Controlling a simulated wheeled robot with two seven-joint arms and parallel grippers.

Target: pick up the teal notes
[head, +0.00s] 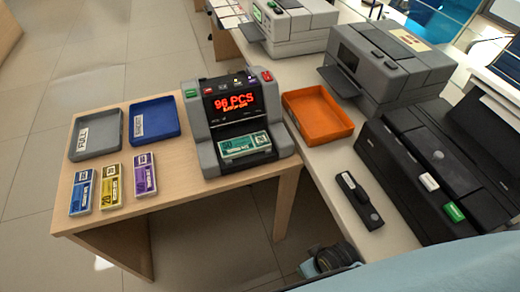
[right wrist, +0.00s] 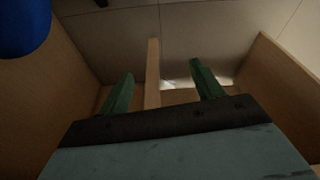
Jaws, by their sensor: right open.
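The teal notes (head: 246,145) are a banded bundle lying in the front tray of the grey note counter (head: 236,116), whose red display reads "96 PCS". My right gripper shows in the right wrist view (right wrist: 162,70), with two green fingers spread apart and nothing between them. In the head view, part of what looks like this gripper shows at the bottom edge, below the table and apart from the notes. My left gripper is in neither view.
Blue (head: 81,191), yellow (head: 110,186) and purple (head: 145,174) note bundles lie on the wooden table. Behind them are a grey "FULL" tray (head: 97,134) and a blue tray (head: 153,120).

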